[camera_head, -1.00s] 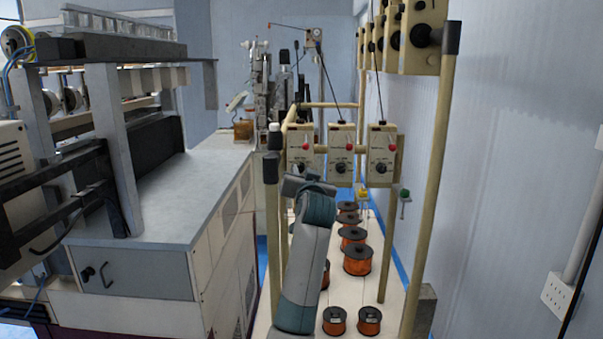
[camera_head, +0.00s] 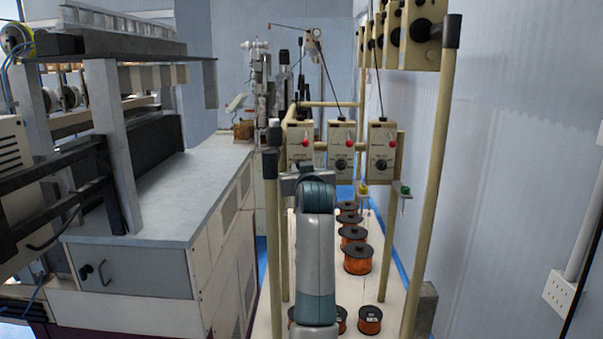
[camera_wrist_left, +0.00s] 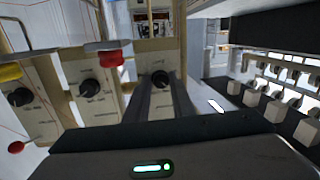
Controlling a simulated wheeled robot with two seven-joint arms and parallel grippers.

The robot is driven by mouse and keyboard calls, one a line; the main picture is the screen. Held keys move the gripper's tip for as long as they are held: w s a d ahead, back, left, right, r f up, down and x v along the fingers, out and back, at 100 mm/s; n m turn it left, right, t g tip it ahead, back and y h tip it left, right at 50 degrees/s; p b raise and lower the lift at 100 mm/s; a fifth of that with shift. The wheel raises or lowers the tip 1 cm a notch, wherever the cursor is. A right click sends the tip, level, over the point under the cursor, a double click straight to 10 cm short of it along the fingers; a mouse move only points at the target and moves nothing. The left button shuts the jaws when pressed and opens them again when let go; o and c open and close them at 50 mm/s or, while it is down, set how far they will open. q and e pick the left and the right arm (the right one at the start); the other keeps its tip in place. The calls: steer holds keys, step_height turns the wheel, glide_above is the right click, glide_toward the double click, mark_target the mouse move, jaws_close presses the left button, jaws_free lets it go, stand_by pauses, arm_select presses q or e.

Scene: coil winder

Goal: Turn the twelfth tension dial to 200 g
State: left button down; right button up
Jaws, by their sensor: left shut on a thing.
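Three cream tension boxes hang in a row in the head view: left (camera_head: 300,140), middle (camera_head: 342,146) and right (camera_head: 383,148), with black dials and red knobs. My left gripper (camera_head: 301,178) is at the lower part of the left box, and my wrist hides that box's dial in the head view. In the left wrist view my left gripper (camera_wrist_left: 161,90) has its two fingers on either side of a black dial (camera_wrist_left: 160,78), shut on it. The dial's setting is too small to read. Two other dials (camera_wrist_left: 90,87) stand free beside it. My right gripper is not in view.
Copper wire spools (camera_head: 357,259) stand on the bench below the boxes. A cream post (camera_head: 433,190) rises at right, with more boxes (camera_head: 422,35) above. A large grey-topped machine (camera_head: 165,195) stands at left.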

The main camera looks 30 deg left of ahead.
arm_select(q)
steer(key=n, duration=0.3)
steer(key=shift+r+h, duration=0.2)
steer(key=shift+h, duration=0.1)
stand_by(0.4)
steer(key=c, duration=1.8)
jaws_free()
steer(key=shift+f, duration=0.1)
